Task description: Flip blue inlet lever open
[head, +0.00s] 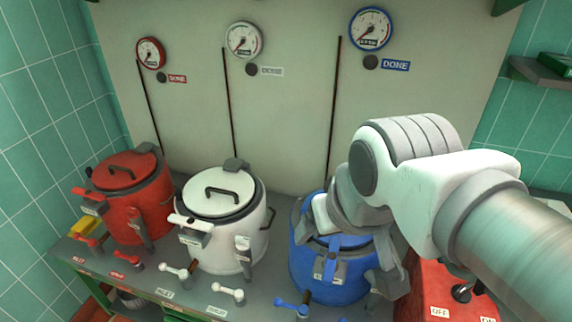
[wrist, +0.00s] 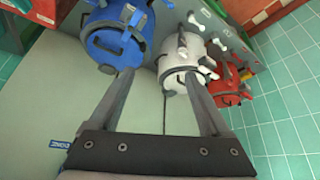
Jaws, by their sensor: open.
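The blue kettle (head: 318,277) stands at the right of the row on the grey counter, partly covered by my arm in the head view. A small blue lever (head: 292,308) with a dark tip sits at the counter's front edge, below the kettle and to its left. The blue kettle also shows at the upper left of the wrist view (wrist: 112,45). My gripper (wrist: 160,78) is open and empty, its two fingers spread. In the wrist view, the left fingertip overlaps the blue kettle's lower edge and the right one overlaps the white kettle; contact cannot be told.
A white kettle (head: 222,245) and a red kettle (head: 128,215) stand to the left, with their own white levers (head: 228,293) and red levers (head: 128,260) in front. A red switch box (head: 432,285) stands right of the blue kettle. Gauges hang on the panel (head: 290,110) behind.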

